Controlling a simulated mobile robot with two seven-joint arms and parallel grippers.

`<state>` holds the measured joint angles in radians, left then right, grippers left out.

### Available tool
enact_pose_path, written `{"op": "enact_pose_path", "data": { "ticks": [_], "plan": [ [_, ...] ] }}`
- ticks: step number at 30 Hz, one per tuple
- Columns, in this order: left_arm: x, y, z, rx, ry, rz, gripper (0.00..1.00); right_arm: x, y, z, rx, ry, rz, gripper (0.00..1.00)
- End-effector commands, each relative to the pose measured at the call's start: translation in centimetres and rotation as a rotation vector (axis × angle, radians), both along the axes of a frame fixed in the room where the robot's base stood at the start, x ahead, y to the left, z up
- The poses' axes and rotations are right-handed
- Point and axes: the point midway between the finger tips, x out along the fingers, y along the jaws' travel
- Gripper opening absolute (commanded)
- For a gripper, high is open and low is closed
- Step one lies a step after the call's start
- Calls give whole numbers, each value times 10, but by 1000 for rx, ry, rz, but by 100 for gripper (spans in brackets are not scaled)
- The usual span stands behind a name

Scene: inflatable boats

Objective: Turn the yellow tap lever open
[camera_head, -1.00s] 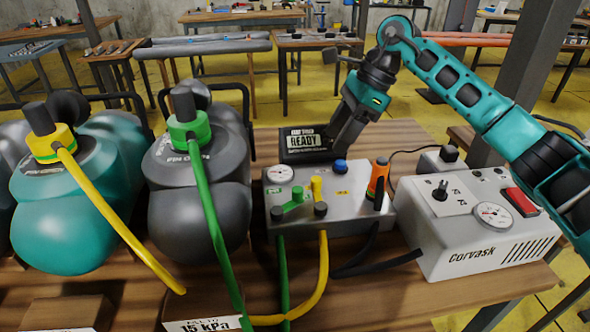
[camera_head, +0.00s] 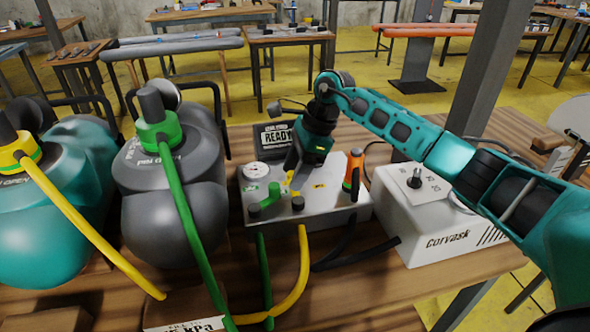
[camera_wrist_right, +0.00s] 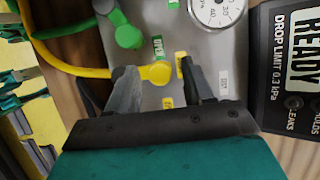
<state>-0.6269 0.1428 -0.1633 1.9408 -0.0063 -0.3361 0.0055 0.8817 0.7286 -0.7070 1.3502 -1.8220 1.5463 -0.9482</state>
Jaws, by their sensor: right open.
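The yellow tap lever (camera_head: 288,181) is on top of a grey metal tap box (camera_head: 327,205), partly hidden by my right gripper (camera_head: 290,180). In the right wrist view, its yellow round part (camera_wrist_right: 157,73) shows between the two fingers of my right gripper (camera_wrist_right: 160,80). The fingers are open and spread to either side of the yellow part. I cannot tell whether either finger touches it. A green tap lever (camera_head: 266,198) sits to the left on the same box. It also shows in the right wrist view (camera_wrist_right: 118,22). My left gripper is not in view.
A dial gauge (camera_head: 256,170), an orange-handled tool (camera_head: 353,172) and a READY display (camera_head: 274,135) are close to the gripper. A white Corvask unit (camera_head: 420,228) stands right. Grey (camera_head: 170,205) and teal (camera_head: 50,225) inflated boats lie left, with green and yellow hoses.

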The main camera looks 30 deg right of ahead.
Motion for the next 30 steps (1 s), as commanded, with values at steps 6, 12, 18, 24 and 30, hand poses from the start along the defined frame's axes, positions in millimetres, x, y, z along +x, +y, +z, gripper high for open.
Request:
{"op": "enact_pose_path", "data": {
  "ticks": [6, 12, 18, 24, 30],
  "plan": [
    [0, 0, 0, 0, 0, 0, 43, 0, 1, -2, 0, 0, 0, 52],
    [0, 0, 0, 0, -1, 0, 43, 0, 1, -2, 1, 0, 0, 40],
    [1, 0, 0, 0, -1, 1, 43, 0, 1, -2, 1, 0, 0, 21],
    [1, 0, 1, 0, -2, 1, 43, 0, 1, -2, 1, 0, 0, 2],
    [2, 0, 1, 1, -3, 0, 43, 0, 0, -1, 1, 1, -5, 0]
  ]
}}
